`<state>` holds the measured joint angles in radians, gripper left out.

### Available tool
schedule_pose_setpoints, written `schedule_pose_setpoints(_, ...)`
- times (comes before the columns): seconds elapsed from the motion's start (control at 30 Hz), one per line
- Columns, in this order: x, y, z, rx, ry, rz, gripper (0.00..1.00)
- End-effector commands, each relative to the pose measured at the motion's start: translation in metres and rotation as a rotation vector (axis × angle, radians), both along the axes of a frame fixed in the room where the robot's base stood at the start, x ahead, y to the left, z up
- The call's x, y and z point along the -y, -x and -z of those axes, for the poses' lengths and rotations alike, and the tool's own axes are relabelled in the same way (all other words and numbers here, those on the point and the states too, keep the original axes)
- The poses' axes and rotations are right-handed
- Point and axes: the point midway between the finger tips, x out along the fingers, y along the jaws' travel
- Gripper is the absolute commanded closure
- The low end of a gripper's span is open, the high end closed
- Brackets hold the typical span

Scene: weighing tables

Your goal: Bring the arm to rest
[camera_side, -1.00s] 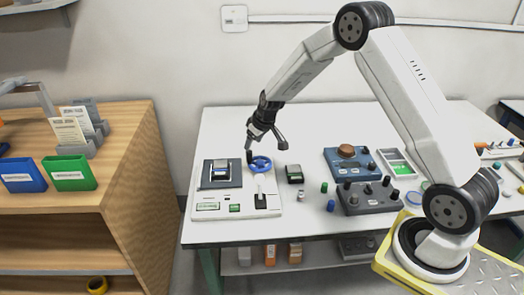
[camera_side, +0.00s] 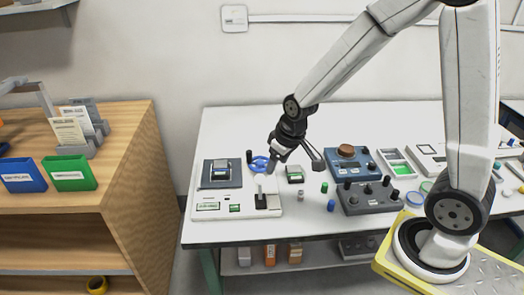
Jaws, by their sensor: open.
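My gripper (camera_side: 294,172) hangs over the white table (camera_side: 235,130), in the middle of the picture. Its two fingers are spread apart, one toward the blue handwheel and one to the right, with nothing seen between them. The arm reaches in from the yellow base plate at the right front, its elbow at the top edge of the picture.
A blue-grey device (camera_side: 338,160) and a dark knob box (camera_side: 352,205) stand right of the gripper. Small green (camera_side: 324,187) and blue (camera_side: 331,205) cylinders stand between. A wooden shelf (camera_side: 130,190) is at left.

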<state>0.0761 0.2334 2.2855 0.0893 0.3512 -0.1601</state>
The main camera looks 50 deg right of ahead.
Motion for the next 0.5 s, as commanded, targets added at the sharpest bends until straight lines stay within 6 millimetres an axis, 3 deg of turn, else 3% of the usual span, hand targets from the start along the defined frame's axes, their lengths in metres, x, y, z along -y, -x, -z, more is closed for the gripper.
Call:
schedule_pose_setpoints(0.2,-0.017,0.058,-0.005,-0.026,0.005,0.001,0.33)
schedule_pose_setpoints(0.33,-0.021,0.079,-0.005,-0.036,0.007,0.004,0.33)
schedule_pose_setpoints(0.5,-0.023,0.090,-0.004,-0.043,0.009,0.005,0.33)
